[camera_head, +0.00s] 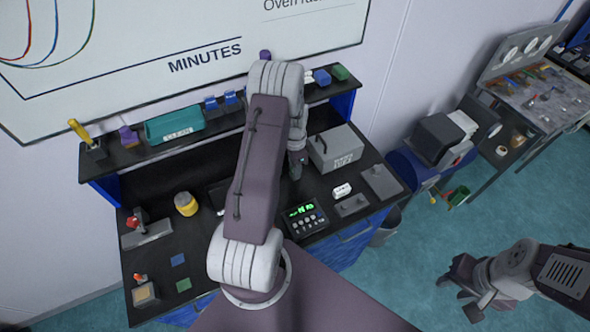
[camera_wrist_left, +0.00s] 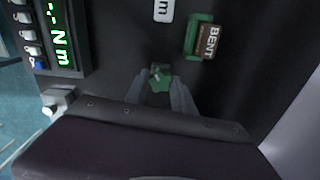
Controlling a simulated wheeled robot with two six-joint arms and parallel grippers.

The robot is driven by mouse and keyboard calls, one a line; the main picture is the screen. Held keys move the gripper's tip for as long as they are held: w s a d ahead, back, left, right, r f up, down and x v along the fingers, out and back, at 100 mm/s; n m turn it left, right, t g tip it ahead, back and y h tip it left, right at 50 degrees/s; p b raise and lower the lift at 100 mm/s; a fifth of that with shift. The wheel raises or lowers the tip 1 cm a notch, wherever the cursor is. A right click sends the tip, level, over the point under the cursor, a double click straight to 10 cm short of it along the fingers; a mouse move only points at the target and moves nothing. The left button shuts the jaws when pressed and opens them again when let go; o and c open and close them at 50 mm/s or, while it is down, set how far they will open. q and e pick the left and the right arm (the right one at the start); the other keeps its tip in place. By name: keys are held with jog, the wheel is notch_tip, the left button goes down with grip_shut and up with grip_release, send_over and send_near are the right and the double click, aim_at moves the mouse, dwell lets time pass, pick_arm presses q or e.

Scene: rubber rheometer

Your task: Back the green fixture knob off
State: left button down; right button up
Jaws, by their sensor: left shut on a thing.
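The green fixture knob (camera_wrist_left: 160,79) is small and lobed and sits between the fingertips of my left gripper (camera_wrist_left: 161,88) in the left wrist view. That gripper is shut on it. In the head view my left arm reaches over the bench and hides the knob, with part of the left gripper (camera_head: 296,164) showing beside the grey box. My right gripper (camera_head: 458,296) is open and empty, over the floor at the lower right, away from the bench.
A torque display with green digits (camera_head: 302,214) stands on the dark bench; it also shows in the left wrist view (camera_wrist_left: 60,38). A green and brown block marked BENT (camera_wrist_left: 203,38) lies near the knob. A grey box (camera_head: 336,148) stands right of my left arm. Floor around my right gripper is clear.

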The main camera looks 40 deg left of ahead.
pick_arm(q)
jog(key=n, duration=0.4)
jog(key=shift+n, duration=0.3)
jog(key=shift+n, duration=0.8)
jog(key=n, duration=0.3)
